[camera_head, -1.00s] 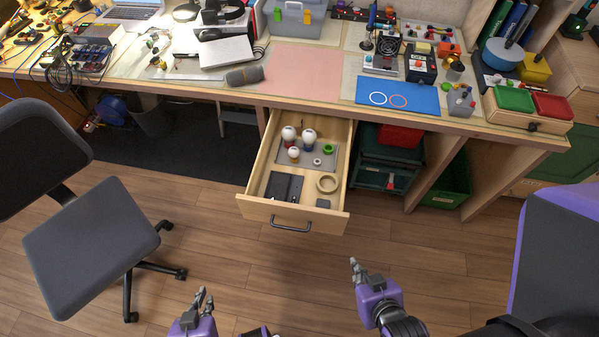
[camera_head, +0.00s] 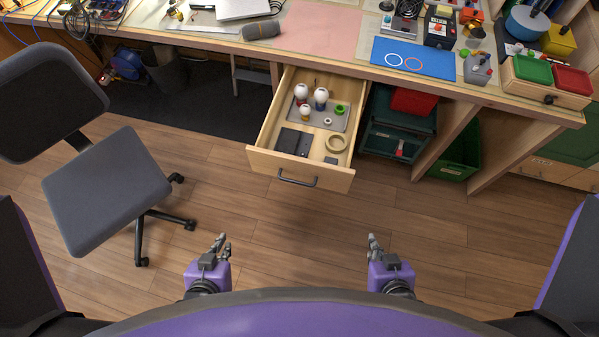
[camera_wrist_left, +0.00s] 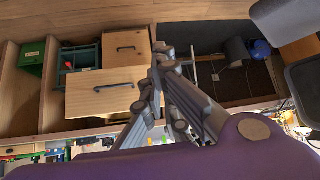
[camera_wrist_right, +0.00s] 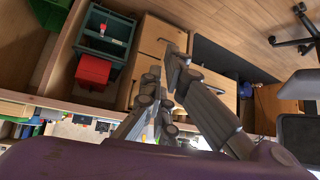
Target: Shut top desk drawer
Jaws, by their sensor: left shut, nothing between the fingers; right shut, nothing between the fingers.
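The top desk drawer (camera_head: 262,163) is pulled out from under the desk, with a pale wood front and a dark bar handle (camera_head: 297,181). Inside lie several white-topped bulbs, a green ring, a tan tape ring and a dark flat box. The drawer front also shows in the left wrist view (camera_wrist_left: 90,92). My left gripper (camera_head: 220,240) is shut and empty, in front of the drawer and to its left. My right gripper (camera_head: 372,240) is shut and empty, in front of the drawer and to its right. Both are apart from the drawer.
A grey office chair (camera_head: 105,190) stands at the left. Beside the drawer under the desk are a dark green toolbox (camera_head: 385,135) and a green crate (camera_head: 459,160). The desk top (camera_head: 345,55) holds tools and a blue mat. The floor before the drawer is clear.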

